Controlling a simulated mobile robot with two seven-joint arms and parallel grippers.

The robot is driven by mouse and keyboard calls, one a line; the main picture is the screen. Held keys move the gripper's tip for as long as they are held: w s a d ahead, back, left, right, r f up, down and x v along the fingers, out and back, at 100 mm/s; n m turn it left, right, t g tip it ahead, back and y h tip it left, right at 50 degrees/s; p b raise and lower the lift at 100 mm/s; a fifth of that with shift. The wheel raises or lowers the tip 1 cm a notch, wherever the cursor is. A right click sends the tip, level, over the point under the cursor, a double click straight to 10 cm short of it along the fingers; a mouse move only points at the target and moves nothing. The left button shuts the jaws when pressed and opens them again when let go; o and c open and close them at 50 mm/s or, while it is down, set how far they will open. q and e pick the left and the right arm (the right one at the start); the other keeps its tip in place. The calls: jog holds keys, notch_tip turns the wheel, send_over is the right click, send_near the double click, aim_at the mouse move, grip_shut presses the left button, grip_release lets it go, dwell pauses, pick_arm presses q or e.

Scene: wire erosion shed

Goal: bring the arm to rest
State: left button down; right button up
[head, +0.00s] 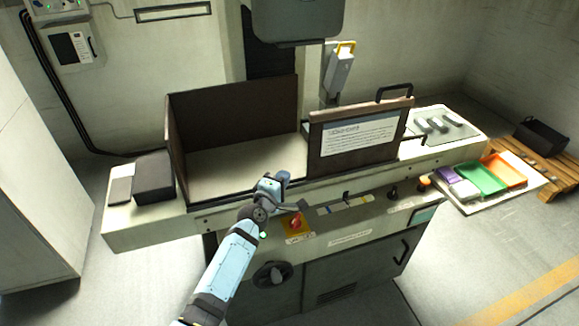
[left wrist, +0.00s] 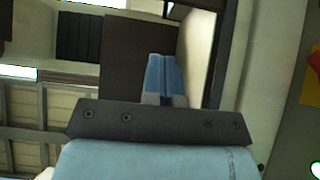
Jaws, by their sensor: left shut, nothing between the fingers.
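My left arm reaches in from the bottom of the head view, and its gripper (head: 272,186) is over the front edge of the machine bench, by the open front of the brown-walled tank. In the left wrist view the two blue fingers (left wrist: 166,80) are together with nothing between them. The red switch (head: 296,219) on its yellow plate sits on the front panel just below and right of the gripper. I cannot tell from the head view whether the gripper touches the bench edge. My right gripper is in neither view.
The tank (head: 235,110) stands open on the bench, with a handled brown door panel (head: 330,155) at its right. A dark box (head: 154,177) is at the bench's left end. Green (head: 480,178) and orange (head: 505,170) trays lie at the right. The floor at front right is clear.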

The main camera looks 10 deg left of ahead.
pick_arm(q)
jog(key=shift+p+v, duration=0.55)
jog(key=shift+v, duration=2.4)
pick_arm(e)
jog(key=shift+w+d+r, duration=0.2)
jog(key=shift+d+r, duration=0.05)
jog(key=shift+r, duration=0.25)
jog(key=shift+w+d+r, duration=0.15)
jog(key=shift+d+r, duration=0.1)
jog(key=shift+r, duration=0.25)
